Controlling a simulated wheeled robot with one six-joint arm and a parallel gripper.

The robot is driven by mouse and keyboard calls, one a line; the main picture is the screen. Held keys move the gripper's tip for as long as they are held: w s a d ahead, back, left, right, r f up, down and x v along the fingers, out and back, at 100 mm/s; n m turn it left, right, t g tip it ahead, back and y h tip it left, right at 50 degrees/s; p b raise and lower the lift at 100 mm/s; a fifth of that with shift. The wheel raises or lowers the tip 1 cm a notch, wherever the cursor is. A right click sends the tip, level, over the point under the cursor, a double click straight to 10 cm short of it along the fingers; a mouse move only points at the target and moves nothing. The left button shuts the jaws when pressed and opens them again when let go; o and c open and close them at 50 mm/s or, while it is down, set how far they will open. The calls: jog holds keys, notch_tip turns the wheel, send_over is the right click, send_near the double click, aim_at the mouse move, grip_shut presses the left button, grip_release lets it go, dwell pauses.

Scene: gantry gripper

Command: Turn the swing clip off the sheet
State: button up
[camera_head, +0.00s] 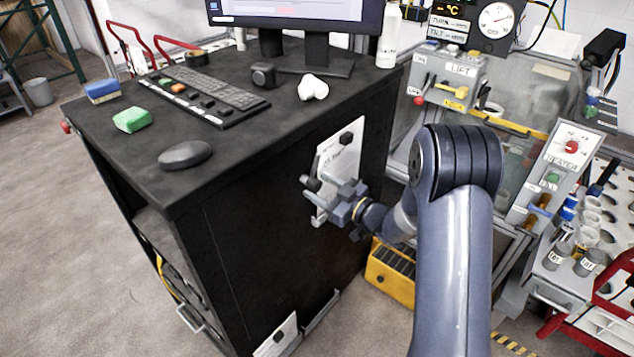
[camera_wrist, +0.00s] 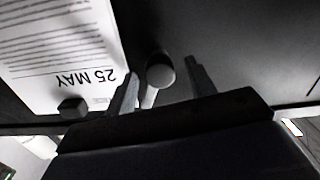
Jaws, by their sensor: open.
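The white sheet (camera_head: 328,158) hangs on the side of the black cabinet, and a dark block (camera_head: 346,138) sits near its top. In the wrist view the sheet (camera_wrist: 62,45) is upside down at upper left, marked "25 MAY". What looks like the swing clip, a grey round knob (camera_wrist: 160,72) with a paler bar below it, stands just right of the sheet's edge. My gripper (camera_head: 324,192) is open at the cabinet side, with one finger on each side of the knob. Contact cannot be told. In the head view my gripper partly hides the sheet and the clip area.
The black cabinet (camera_head: 255,235) carries a keyboard (camera_head: 215,95), a mouse (camera_head: 185,155) and a monitor on top. Another sheet (camera_head: 275,335) is low on the cabinet side. A yellow crate (camera_head: 390,283) stands on the floor beyond my gripper. Machine panels stand at right.

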jog(key=shift+x, duration=0.8)
jog(key=shift+c, duration=0.3)
grip_shut()
